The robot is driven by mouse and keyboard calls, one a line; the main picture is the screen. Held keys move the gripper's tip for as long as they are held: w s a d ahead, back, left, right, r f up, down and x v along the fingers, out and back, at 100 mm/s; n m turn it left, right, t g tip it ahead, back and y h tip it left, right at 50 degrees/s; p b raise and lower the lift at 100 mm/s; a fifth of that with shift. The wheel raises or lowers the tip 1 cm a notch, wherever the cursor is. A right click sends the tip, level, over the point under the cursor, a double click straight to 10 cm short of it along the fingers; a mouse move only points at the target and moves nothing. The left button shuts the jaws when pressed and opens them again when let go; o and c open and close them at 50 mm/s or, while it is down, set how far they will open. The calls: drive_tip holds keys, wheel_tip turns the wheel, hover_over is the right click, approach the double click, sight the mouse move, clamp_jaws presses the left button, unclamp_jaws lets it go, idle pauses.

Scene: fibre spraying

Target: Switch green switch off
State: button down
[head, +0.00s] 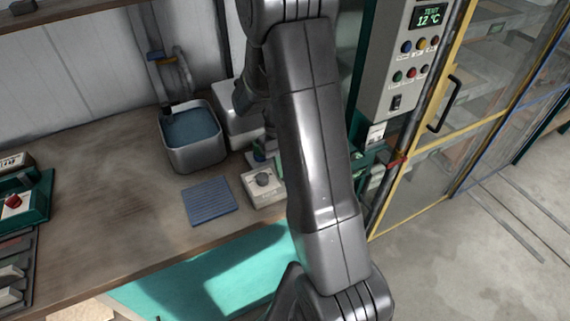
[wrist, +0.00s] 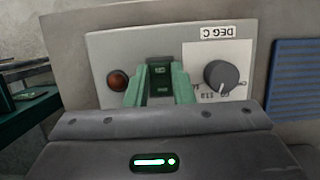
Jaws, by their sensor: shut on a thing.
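A grey control box (wrist: 100,48) fills the middle of the wrist view, its DEG C label upside down. The dark green switch (wrist: 160,72) is on its face, between a dark orange lamp (wrist: 118,80) and a black dial (wrist: 221,76). My gripper (wrist: 158,84) has its green fingers on either side of the switch, shut on it. The fingers cover its sides, and I cannot tell its position. In the head view, part of the box (head: 255,194) with its dial shows on the bench; my arm hides the rest.
A blue ribbed mat (head: 210,201) lies left of the box. A grey tub of blue liquid (head: 190,140) stands behind the mat. A green unit with a red button (head: 13,202) is at far left. A control panel (head: 391,75) and yellow-framed door (head: 408,195) stand right. The bench's left middle is clear.

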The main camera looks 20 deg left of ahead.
drive_tip(key=c, duration=1.2)
unclamp_jaws()
drive_tip(key=shift+c, duration=0.2)
drive_tip(key=b+v, duration=0.1)
drive_tip(key=v, duration=1.3)
drive_tip(key=shift+f, duration=0.15)
drive_tip(key=x, duration=1.3)
drive_tip(key=shift+s+d+f+p, duration=0.1)
drive_tip(key=shift+f+p, duration=0.25)
drive_tip(key=shift+f, duration=0.05)
